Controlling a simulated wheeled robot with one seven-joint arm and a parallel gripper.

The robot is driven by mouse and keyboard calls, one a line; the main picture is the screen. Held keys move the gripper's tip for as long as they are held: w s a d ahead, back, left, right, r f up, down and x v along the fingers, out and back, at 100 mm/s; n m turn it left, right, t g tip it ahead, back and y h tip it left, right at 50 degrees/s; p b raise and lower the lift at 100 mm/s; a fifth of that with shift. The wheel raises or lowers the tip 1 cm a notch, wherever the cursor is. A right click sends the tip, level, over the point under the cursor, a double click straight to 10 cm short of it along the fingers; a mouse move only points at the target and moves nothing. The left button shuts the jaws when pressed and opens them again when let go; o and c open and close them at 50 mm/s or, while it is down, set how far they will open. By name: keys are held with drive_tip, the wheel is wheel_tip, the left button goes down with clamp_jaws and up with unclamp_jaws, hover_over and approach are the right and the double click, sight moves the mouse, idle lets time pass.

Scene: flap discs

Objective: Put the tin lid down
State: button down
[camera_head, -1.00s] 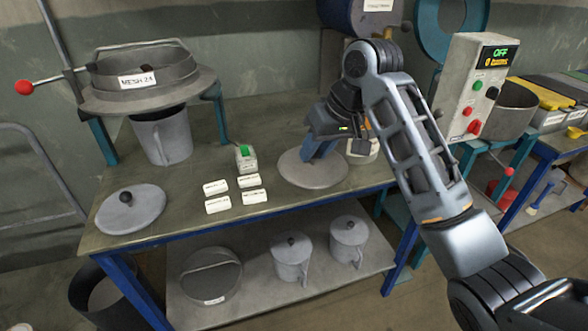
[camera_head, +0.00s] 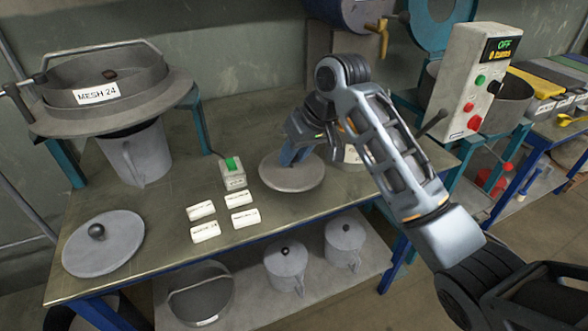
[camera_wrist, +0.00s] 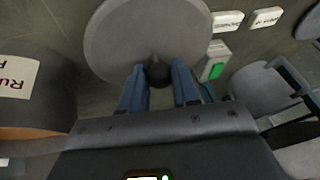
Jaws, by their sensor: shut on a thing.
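The tin lid (camera_head: 290,178) is a round grey disc, held roughly level at the right part of the worktable (camera_head: 165,222). My gripper (camera_head: 297,156) is above it with blue fingers pointing down. In the wrist view the fingers (camera_wrist: 159,88) are on both sides of the lid's dark knob (camera_wrist: 157,68), shut on it. The lid's disc (camera_wrist: 140,32) extends beyond the knob there. I cannot tell whether its underside touches the tabletop.
A similar lid (camera_head: 110,252) lies at the table's left. Several white labels (camera_head: 206,232) and a green-switch box (camera_head: 233,174) sit left of the held lid. A sieve (camera_head: 110,85) stands behind left; a labelled container (camera_head: 353,155) is close right. Bare tabletop lies at front.

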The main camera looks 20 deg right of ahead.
sight(296, 168)
drive_tip(key=shift+f, duration=2.35)
drive_tip(key=c, duration=0.8)
unclamp_jaws()
drive_tip(key=shift+f, duration=0.1)
drive_tip(key=v, duration=1.2)
drive_tip(key=shift+s, duration=0.15)
